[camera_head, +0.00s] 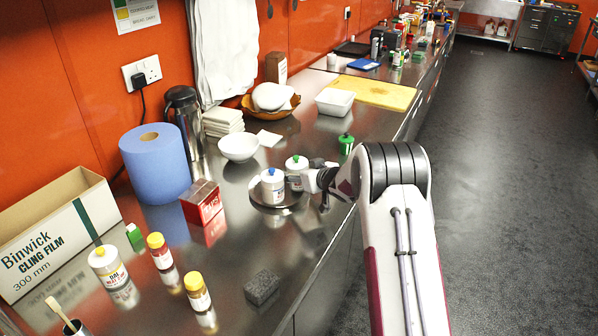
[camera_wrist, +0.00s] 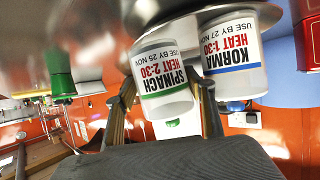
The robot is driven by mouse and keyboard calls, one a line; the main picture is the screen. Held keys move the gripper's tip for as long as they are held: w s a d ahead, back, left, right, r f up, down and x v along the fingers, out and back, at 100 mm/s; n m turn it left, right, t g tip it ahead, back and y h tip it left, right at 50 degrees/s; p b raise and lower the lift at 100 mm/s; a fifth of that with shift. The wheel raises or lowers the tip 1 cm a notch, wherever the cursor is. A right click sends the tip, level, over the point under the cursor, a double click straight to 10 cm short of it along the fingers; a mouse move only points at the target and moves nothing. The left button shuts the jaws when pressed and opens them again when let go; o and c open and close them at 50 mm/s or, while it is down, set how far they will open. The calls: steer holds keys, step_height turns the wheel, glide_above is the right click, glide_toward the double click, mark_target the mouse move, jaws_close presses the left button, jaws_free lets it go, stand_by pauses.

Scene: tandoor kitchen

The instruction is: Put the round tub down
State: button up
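The round tub (camera_head: 296,171) is white with a green lid, and its label in the wrist view (camera_wrist: 163,80) reads SPINACH. It stands at or just over a round steel dish (camera_head: 262,205); I cannot tell whether its base touches. My gripper (camera_head: 311,180) has one finger on each side of the tub, and both appear to press on it in the wrist view (camera_wrist: 166,95). A second white tub (camera_head: 272,189) with a blue lid, labelled KORMA, stands on the dish close beside it; it also shows in the wrist view (camera_wrist: 232,62).
A red box (camera_head: 202,203), a white bowl (camera_head: 239,147) and a blue paper roll (camera_head: 156,165) stand to the left. A green-lidded container (camera_head: 346,144) stands behind my gripper. A dark sponge block (camera_head: 262,287) lies in front, with bare steel counter around it.

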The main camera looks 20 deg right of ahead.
steer(key=shift+r, duration=0.2)
steer(key=shift+r, duration=0.5)
steer(key=v, duration=1.2)
steer(key=shift+f, duration=0.15)
stand_by(0.5)
